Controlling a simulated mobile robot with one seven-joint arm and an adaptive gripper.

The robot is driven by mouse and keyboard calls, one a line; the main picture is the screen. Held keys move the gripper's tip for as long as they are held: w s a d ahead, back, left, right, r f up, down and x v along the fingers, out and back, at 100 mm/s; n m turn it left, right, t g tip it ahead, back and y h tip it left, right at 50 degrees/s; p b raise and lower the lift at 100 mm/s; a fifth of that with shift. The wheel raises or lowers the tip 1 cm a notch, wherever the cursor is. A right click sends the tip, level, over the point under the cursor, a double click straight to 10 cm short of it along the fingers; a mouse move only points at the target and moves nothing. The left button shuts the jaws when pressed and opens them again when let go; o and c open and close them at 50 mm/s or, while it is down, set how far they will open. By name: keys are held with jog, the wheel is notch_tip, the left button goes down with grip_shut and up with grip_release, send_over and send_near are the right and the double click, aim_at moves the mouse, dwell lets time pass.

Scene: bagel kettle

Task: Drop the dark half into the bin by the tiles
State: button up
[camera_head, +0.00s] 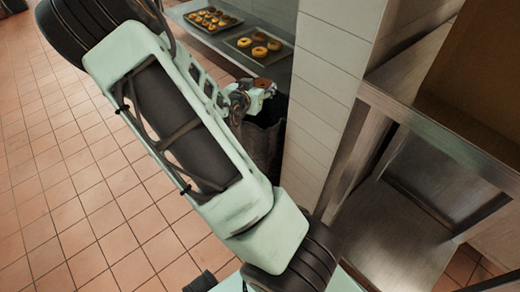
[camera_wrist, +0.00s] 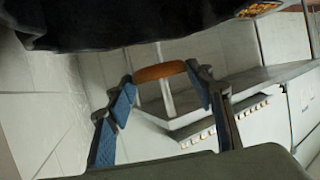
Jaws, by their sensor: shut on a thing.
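My gripper (camera_wrist: 160,79) is shut on a brown bagel half (camera_wrist: 158,72), seen edge-on between the two blue-padded fingers in the wrist view. In the head view my gripper (camera_head: 263,86) is small and partly hidden by my arm, so the half is hard to make out there. A dark bin (camera_head: 265,146) stands on the floor against the white tiled wall, just below my gripper in the head view. A black shape, likely the bin (camera_wrist: 120,25), fills the upper left of the wrist view, apart from the half. The inside of the bin is not visible.
A metal counter (camera_head: 283,76) behind the bin carries a tray of bagels (camera_head: 230,43) and another tray with several bagels (camera_head: 213,12). A white tiled wall (camera_head: 325,85) stands right of the bin. Metal shelving (camera_head: 385,225) is further right. Tiled floor (camera_head: 50,170) is open at left.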

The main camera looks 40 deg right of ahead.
jog(key=o, duration=0.9)
jog(key=v, duration=1.2)
jog(key=shift+s, duration=0.15)
